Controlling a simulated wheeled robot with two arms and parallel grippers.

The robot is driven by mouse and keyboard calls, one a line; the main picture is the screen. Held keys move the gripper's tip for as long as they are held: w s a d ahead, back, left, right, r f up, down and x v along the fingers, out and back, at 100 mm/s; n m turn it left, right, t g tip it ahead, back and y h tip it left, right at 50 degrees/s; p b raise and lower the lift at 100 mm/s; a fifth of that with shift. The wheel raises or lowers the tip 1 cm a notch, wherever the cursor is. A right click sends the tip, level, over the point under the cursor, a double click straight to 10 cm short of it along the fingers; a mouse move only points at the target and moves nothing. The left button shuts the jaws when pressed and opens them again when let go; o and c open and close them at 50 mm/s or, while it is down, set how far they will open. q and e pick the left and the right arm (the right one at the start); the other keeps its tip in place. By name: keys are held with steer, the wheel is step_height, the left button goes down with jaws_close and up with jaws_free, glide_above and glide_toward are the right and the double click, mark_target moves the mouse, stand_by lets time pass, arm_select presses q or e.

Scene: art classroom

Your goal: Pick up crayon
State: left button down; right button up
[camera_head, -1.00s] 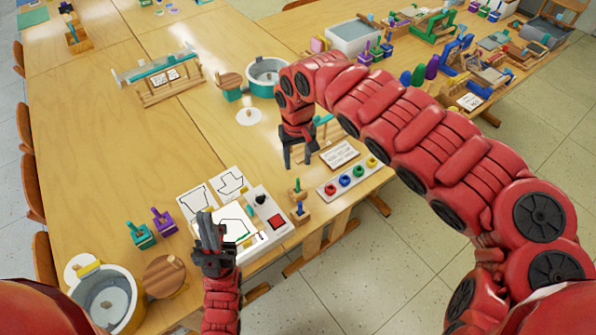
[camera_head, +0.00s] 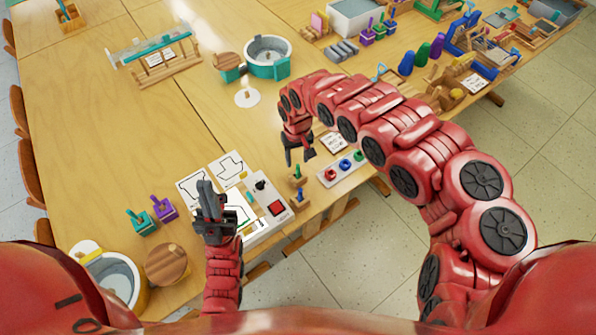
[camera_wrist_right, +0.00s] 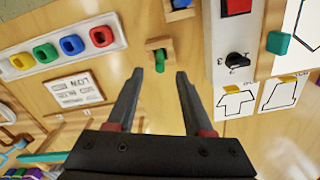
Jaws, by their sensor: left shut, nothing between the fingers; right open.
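A small green crayon-like stick (camera_head: 297,171) stands in a wooden block near the table's front edge; I cannot be sure it is a crayon. In the right wrist view the green stick (camera_wrist_right: 159,60) shows between and just beyond my fingertips. My right gripper (camera_head: 299,158) is open and empty, pointing down beside the stick, apart from it as far as I can see. It also shows in the right wrist view (camera_wrist_right: 160,75). A similar block with a blue stick (camera_head: 300,193) is nearer the edge. My left gripper (camera_head: 208,187) is shut and empty over the drawing sheets.
A white panel with a red square (camera_head: 277,208) and black knob lies left of the sticks. A white tray of coloured rings (camera_head: 342,169) is to the right, near a printed card. Teal and purple handled pieces (camera_head: 143,222) stand at left. Bare wood lies further back.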

mark_target(298, 166)
steer(key=shift+s+f, duration=0.1)
steer(key=shift+f, duration=0.3)
steer(key=f, duration=0.1)
steer(key=f+p, duration=0.1)
steer(key=f, duration=0.2)
steer(key=shift+s+p, duration=0.25)
steer(key=shift+p, duration=0.05)
steer(key=shift+w+d+f, duration=0.1)
steer(key=shift+w+f, duration=0.05)
steer(key=shift+f, duration=0.2)
jaws_close()
stand_by(0.6)
